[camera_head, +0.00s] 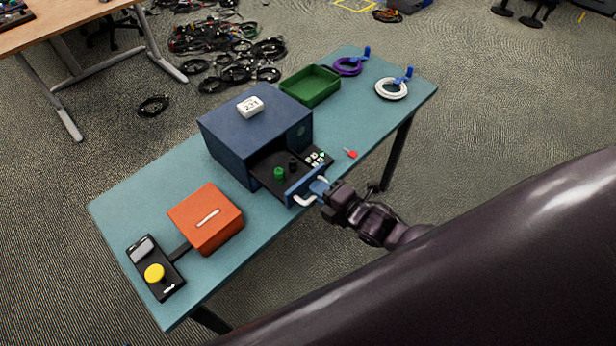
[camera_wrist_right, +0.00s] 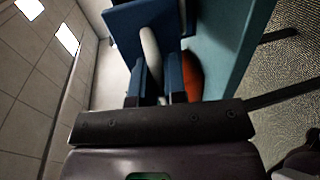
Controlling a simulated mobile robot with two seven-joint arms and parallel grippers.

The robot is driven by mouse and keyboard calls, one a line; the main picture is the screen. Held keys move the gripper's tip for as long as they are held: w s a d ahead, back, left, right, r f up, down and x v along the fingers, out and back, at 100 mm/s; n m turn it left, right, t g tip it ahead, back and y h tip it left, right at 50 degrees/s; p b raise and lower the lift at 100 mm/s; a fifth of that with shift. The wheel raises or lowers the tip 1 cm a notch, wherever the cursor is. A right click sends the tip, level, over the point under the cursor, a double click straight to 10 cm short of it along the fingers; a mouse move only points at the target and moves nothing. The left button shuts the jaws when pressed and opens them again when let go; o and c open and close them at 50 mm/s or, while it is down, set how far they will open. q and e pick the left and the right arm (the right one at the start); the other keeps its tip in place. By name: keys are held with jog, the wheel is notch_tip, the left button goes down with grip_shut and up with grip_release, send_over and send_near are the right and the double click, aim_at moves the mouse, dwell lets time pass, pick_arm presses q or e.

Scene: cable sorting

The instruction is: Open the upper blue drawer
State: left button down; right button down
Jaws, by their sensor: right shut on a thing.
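The blue drawer cabinet (camera_head: 227,140) stands on the teal table, with a drawer pulled out toward the front right. The drawer's blue front (camera_head: 304,183) carries a white handle (camera_head: 304,200). My right gripper (camera_head: 320,188) is at that handle, its blue fingers shut on it. In the right wrist view the white handle (camera_wrist_right: 150,48) passes between the fingers of the gripper (camera_wrist_right: 156,82). A green piece (camera_head: 279,173), a black piece and several small white pieces show in the black drawer. Whether another drawer lies below is hidden. My left gripper is not in view.
An orange box (camera_head: 206,220) and a black panel with a yellow button (camera_head: 154,272) stand at the left. A green tray (camera_head: 310,86), purple cable (camera_head: 347,67) and white cable (camera_head: 391,90) are at the back right. A red object (camera_head: 351,153) lies beside the drawer.

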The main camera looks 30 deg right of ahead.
jog(key=shift+s, duration=0.15)
jog(key=c, duration=1.2)
grip_release()
jog(key=shift+d, duration=0.1)
jog(key=v, duration=1)
jog(key=shift+s, duration=0.35)
jog(key=shift+r, duration=0.1)
